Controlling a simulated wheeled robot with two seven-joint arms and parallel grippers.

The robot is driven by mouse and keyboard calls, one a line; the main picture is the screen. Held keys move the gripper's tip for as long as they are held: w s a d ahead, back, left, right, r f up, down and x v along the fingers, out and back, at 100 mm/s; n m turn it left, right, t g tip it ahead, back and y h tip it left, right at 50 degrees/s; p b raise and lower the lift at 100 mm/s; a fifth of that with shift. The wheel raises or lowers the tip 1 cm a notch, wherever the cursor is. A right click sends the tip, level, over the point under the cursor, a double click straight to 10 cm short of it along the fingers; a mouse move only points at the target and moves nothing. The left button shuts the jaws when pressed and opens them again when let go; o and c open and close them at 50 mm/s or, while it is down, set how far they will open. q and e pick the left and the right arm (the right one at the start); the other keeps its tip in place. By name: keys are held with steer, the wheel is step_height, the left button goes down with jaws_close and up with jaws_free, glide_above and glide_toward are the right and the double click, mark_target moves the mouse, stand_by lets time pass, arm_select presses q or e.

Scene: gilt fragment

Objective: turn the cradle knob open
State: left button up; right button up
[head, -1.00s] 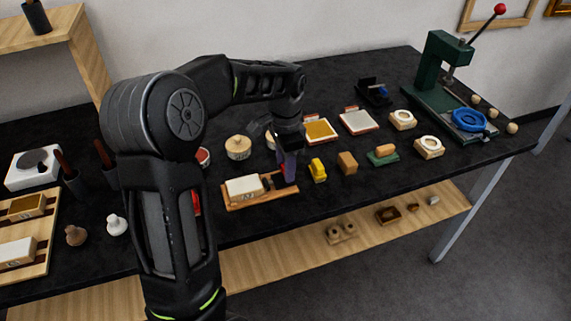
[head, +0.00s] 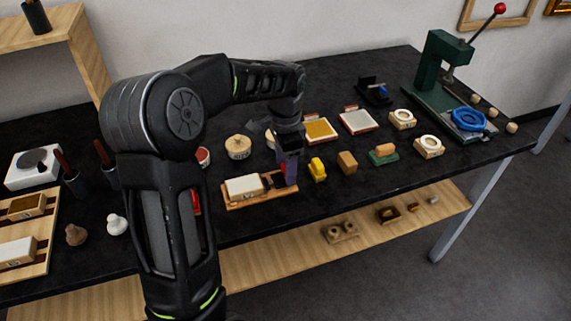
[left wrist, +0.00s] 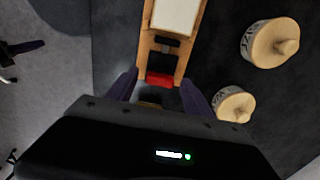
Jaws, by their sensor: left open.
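The cradle (head: 260,200) is a wooden base on the black table, with a pale labelled block (head: 244,187) on its left part. The block also shows in the left wrist view (left wrist: 176,14). A red piece, seemingly the knob (left wrist: 160,80), sits at the cradle's near end in the left wrist view. My left gripper (head: 287,174) points down over the cradle's right end. Its two purple fingers (left wrist: 160,88) are apart, one on each side of the red piece; I cannot tell whether they touch it. My right gripper is not in view.
Round wooden lidded pots (head: 238,148) stand behind the cradle. A yellow piece (head: 318,169) and a wooden block (head: 347,162) stand close to its right. A green press (head: 441,72) is at the far right.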

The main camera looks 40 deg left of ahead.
arm_select(q)
step_height(320, 180, up, 8)
steer(key=shift+f, duration=0.1)
stand_by(0.5)
stand_by(0.4)
